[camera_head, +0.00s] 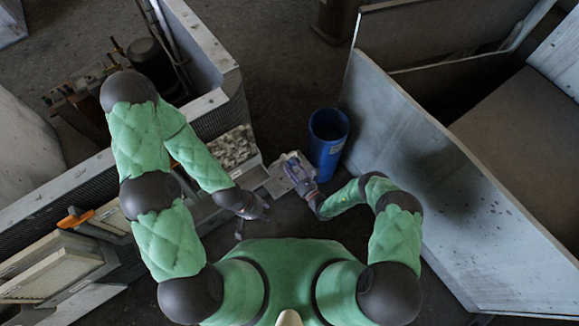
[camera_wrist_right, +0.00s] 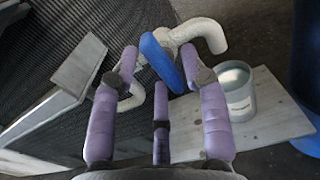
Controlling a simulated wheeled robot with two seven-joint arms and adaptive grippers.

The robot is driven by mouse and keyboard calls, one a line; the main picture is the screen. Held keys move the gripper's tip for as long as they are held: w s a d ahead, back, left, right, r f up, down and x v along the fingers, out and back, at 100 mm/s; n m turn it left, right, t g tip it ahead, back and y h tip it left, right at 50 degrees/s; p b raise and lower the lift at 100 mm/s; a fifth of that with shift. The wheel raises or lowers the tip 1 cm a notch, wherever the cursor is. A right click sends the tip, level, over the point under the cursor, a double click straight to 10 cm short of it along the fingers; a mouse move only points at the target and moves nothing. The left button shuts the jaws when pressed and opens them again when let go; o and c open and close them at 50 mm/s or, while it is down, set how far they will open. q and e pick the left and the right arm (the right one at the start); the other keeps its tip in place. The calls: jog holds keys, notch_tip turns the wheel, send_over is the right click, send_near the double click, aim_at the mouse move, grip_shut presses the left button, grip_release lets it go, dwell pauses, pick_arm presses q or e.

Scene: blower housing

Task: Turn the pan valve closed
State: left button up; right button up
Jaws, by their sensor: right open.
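The pan valve shows in the right wrist view as a blue lever handle (camera_wrist_right: 162,62) on a pale grey pipe body (camera_wrist_right: 204,33) with a bent outlet. My right gripper (camera_wrist_right: 158,58) is open, with its purple-grey fingers on either side of the blue handle. I cannot tell whether a finger touches it. In the head view my right gripper (camera_head: 297,172) is beside the low housing, and it hides the valve there. My left gripper (camera_head: 256,208) hangs lower and to the left, apart from the valve. Its jaws are too small to read.
A blue barrel (camera_head: 328,142) stands just right of my right gripper. A small white container (camera_wrist_right: 237,92) rests on a pale board (camera_wrist_right: 262,128) near the valve. A large grey panel (camera_head: 450,200) bounds the right side. The open housing (camera_head: 222,75) lies to the left.

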jog(key=shift+x, duration=0.85)
grip_shut()
